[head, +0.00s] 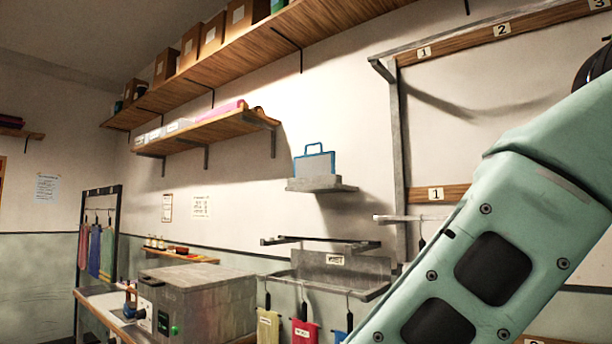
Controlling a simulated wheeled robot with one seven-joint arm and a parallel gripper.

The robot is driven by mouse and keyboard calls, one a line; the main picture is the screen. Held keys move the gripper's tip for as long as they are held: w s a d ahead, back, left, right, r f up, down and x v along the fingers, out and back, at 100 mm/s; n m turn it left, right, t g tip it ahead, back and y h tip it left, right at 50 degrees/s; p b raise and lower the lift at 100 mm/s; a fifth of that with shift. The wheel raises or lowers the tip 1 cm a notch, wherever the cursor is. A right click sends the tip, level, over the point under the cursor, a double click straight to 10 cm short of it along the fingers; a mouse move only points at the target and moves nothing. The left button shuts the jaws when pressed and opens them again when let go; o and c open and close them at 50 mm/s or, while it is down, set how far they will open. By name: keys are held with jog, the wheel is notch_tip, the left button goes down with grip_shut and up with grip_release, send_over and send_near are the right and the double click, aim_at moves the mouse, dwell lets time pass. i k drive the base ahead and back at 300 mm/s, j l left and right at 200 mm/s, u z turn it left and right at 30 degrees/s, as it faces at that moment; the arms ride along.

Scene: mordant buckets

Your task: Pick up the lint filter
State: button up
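A flat grey panel with a blue edge and a blue loop handle on top, which looks like the lint filter (315,165), stands upright on a small grey wall ledge (318,185) near the middle of the head view. Its lower edge meets the ledge or sits just behind its front lip; I cannot tell which. My pale green arm fills the lower right, apart from the panel in the picture. My gripper is out of view.
Below the ledge are a grey wall rack (345,268) and hanging coloured tags (268,326). A grey metal box (205,300) sits on a bench at lower left. Long wooden shelves (225,127) run above left. A numbered wooden frame (397,150) stands right of the ledge.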

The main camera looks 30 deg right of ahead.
aim_at(323, 163)
jog(key=i+j+z, duration=0.1)
jog(key=i+z, duration=0.35)
jog(key=i+j+z, duration=0.2)
jog(key=z, duration=0.25)
jog(key=i, duration=0.1)
